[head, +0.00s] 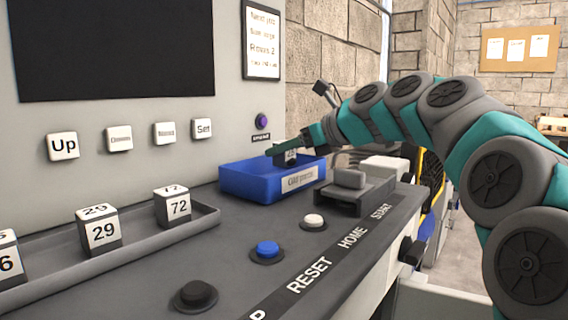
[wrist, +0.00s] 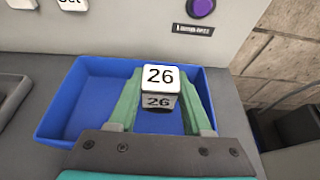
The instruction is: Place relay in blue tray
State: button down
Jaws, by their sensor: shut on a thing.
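The relay (wrist: 160,78), a small cube with a white top and a dark lower part marked 26, is between the fingers of my gripper (wrist: 160,100). My gripper is shut on it. The blue tray (wrist: 75,98) lies below and around the fingers in the wrist view. In the head view the blue tray (head: 245,184) sits at the back of the console with a label on its front. There the relay (head: 290,156) and my gripper (head: 283,150) are over the tray's right part. I cannot tell whether the relay touches the tray floor.
Other numbered cubes (head: 101,231) stand in a grey rack (head: 205,218) at the left. Blue (head: 267,250), white (head: 313,221) and black (head: 196,296) buttons stick up in front of the tray. A grey raised block (head: 347,190) stands right of the tray. The wall panel is close behind.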

aim_at(291, 160)
jog(key=shift+f, duration=1.4)
jog(key=shift+f, duration=0.1)
jog(key=shift+c, duration=1.7)
grip_release()
jog(key=v, duration=1)
jog(key=shift+s+d+r, duration=0.1)
jog(key=shift+d+r, duration=0.1)
jog(key=shift+r, duration=0.15)
jog(key=shift+s+d+r, duration=0.2)
jog(key=shift+s+d, duration=0.3)
jog(key=shift+d, duration=0.05)
